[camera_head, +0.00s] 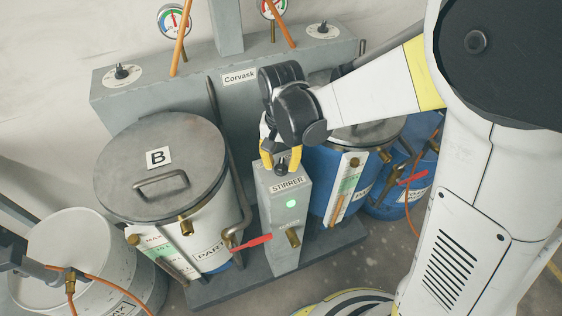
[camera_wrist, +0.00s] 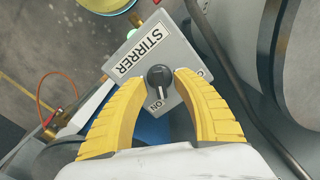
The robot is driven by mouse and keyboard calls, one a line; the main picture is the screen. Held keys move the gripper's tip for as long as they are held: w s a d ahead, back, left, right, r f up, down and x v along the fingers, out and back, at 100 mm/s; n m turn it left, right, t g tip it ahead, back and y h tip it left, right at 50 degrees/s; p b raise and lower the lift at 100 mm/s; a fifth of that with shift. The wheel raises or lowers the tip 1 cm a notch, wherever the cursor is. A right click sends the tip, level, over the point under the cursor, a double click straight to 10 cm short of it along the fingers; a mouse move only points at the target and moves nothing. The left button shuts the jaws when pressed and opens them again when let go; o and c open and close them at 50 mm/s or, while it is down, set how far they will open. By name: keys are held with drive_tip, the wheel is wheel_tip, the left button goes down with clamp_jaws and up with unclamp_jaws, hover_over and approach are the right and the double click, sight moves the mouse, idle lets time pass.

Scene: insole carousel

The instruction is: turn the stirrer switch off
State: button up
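The stirrer switch is a black rotary knob (camera_wrist: 159,76) with a white pointer, on top of a grey post (camera_head: 284,225) labelled STIRRER. In the wrist view the pointer is towards the ON mark (camera_wrist: 155,106). Another mark beside the knob is partly hidden by the right finger. A green lamp (camera_head: 291,203) glows on the post's front. My gripper (camera_head: 281,164) is over the post top with its yellow fingers pointing down at the knob. In the wrist view my gripper (camera_wrist: 158,82) is open, one finger on each side of the knob, with gaps showing.
A lidded vessel marked B (camera_head: 120,190) stands left of the post, and a blue vessel (camera_head: 325,180) stands close on its right. A red-handled valve (camera_head: 250,243) and a brass fitting (camera_head: 293,237) are low at the post. A grey panel (camera_head: 150,100) stands behind.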

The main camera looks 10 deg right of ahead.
clamp_jaws()
drive_tip(key=shift+n, duration=0.3)
drive_tip(key=n, duration=1.1)
drive_tip(key=shift+a+p, duration=0.1)
drive_tip(key=shift+p, duration=0.2)
drive_tip(key=shift+n, duration=0.3)
unclamp_jaws()
